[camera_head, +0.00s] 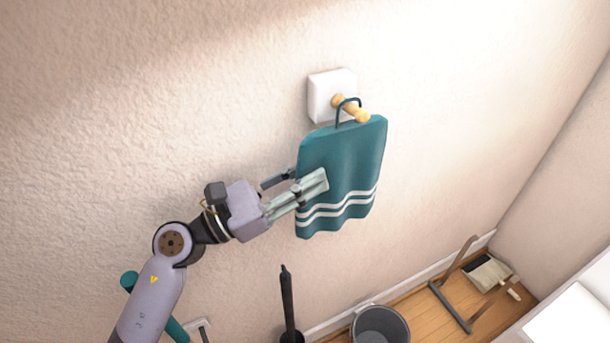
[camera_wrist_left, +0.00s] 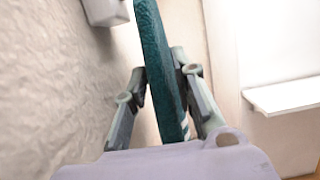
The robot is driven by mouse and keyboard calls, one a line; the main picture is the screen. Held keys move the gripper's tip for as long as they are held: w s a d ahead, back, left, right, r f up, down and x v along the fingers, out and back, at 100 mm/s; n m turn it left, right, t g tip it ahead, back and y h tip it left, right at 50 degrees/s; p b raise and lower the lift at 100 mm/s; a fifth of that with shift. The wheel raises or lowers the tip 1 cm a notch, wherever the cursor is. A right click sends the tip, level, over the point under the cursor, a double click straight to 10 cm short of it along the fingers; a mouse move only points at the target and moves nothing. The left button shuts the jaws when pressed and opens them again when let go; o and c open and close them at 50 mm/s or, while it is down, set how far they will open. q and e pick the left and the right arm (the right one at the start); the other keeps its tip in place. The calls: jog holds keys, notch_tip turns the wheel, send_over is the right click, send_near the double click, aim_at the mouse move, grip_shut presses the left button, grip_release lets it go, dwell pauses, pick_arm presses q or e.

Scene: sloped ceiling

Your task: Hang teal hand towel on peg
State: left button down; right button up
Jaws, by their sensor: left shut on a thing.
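The teal hand towel (camera_head: 345,165) with white stripes near its bottom hangs in front of the wall in the head view. Its dark loop (camera_head: 340,112) is around the wooden peg (camera_head: 350,108), which sticks out from a white wall plate (camera_head: 325,90). My left gripper (camera_head: 305,181) is shut on the towel's left edge, about midway down. In the left wrist view the towel (camera_wrist_left: 160,65) shows edge-on between the two fingers (camera_wrist_left: 160,95). The white plate (camera_wrist_left: 106,10) is at the top left there; the peg is hidden. My right gripper is in neither view.
A grey bucket (camera_head: 380,326) stands on the floor below, with a dark upright handle (camera_head: 287,300) left of it. A dustpan (camera_head: 488,275) and a grey frame (camera_head: 450,300) are at the lower right. A white surface (camera_head: 575,315) fills the bottom right corner.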

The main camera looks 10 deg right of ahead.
pick_arm(q)
jog(key=c, duration=1.8)
grip_release()
jog(key=o, duration=0.6)
jog(key=shift+c, duration=0.2)
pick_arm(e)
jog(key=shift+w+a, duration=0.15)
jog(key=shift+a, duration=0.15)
